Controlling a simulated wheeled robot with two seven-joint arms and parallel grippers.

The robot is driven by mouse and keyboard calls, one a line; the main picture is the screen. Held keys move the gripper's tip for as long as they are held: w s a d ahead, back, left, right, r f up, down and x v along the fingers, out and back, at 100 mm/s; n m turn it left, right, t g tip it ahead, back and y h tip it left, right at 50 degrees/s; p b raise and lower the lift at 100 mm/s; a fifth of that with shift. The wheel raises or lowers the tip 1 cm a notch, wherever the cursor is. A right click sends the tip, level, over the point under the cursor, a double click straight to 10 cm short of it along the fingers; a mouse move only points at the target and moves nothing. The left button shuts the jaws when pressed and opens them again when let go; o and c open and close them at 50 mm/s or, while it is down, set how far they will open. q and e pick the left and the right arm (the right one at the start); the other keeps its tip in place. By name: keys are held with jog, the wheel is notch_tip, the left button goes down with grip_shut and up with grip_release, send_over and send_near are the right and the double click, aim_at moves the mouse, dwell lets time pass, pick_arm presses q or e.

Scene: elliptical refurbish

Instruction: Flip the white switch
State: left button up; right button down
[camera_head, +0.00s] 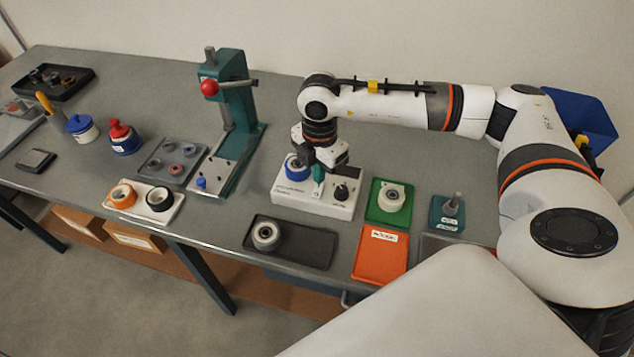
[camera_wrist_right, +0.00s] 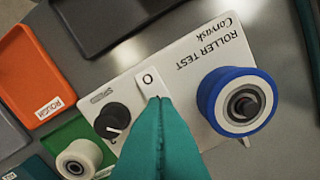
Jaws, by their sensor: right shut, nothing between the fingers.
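The white box labelled "ROLLER TEST" (camera_head: 300,203) stands on the bench and also shows in the right wrist view (camera_wrist_right: 193,58). The white switch (camera_wrist_right: 149,79), a rocker marked "O", sits on its top between the black knob (camera_wrist_right: 112,120) and the blue-rimmed roller (camera_wrist_right: 238,102). My right gripper (camera_wrist_right: 158,98) has its teal fingers closed together and empty, with the tips over one end of the switch. I cannot tell whether they touch it. In the head view the right gripper (camera_head: 318,186) points down over the box and hides the switch. My left gripper is not in view.
Right of the box are a green tray (camera_head: 376,213) holding a white roller (camera_head: 391,197), an orange tray (camera_head: 366,265) and a teal block (camera_head: 447,214). A dark tray (camera_head: 310,249) lies in front. A teal press (camera_head: 237,105) stands left.

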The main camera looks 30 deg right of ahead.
jog(key=shift+f+b, duration=0.85)
jog(key=shift+f, duration=0.15)
dwell(0.6)
jog(key=shift+r, duration=0.1)
jog(key=shift+r+p, duration=0.6)
jog(key=shift+r, duration=0.2)
jog(key=shift+r+p, duration=1.6)
jog(key=shift+r, duration=1.1)
jog(key=shift+f, duration=0.1)
